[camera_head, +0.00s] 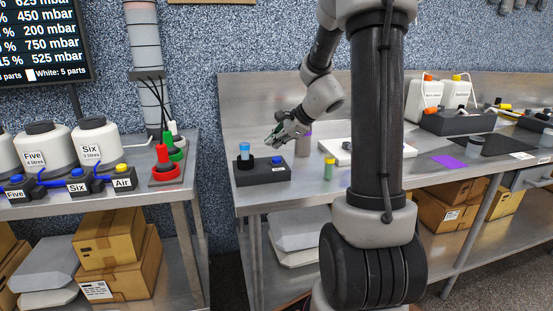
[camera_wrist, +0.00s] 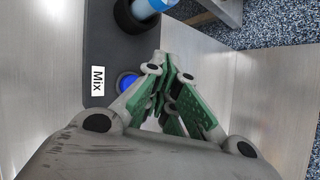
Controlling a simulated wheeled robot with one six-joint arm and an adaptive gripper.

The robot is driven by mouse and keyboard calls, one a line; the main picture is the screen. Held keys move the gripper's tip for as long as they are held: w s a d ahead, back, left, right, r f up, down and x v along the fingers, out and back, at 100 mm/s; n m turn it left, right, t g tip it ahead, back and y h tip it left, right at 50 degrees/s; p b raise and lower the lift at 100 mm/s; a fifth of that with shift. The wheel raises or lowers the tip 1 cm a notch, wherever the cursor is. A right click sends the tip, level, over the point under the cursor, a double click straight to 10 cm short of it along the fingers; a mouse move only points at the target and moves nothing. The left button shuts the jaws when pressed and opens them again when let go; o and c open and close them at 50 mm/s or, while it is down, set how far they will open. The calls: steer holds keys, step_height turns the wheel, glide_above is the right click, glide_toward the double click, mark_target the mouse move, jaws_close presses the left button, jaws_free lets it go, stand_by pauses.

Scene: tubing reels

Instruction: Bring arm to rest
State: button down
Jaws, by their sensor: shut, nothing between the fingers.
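My gripper (camera_head: 276,140) is at the end of my bent arm, low over the left part of the right-hand steel bench. It is shut and empty; its green finger pads also show in the wrist view (camera_wrist: 168,100). Just left of it and below stands the dark Mix station (camera_head: 262,174), with a blue button (camera_head: 277,160) and a blue-topped vial (camera_head: 244,151) in its round holder. In the wrist view the fingers reach over the bench beside the blue button (camera_wrist: 127,82) and the Mix label (camera_wrist: 97,80). The fingertips look apart from the button.
A white board (camera_head: 345,150) lies behind my arm. Bottles in a dark rack (camera_head: 450,122) stand farther right. The left bench holds large white containers (camera_head: 97,140) and red, green and white reels (camera_head: 166,165).

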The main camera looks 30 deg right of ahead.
steer(key=shift+r, duration=0.9)
steer(key=shift+s+a+n, duration=0.1)
steer(key=shift+n, duration=0.5)
steer(key=s+a+f+n+g, duration=0.2)
steer(key=s+n+g, duration=0.2)
steer(key=s+n, duration=0.7)
steer(key=s+a+r+n+h, duration=0.2)
steer(key=s+n, duration=0.3)
steer(key=s, duration=0.4)
steer(key=s+a+r+n+h, duration=0.2)
steer(key=s+r+n, duration=0.2)
steer(key=s, duration=0.6)
steer(key=shift+r+n, duration=0.4)
steer(key=shift+r, duration=0.4)
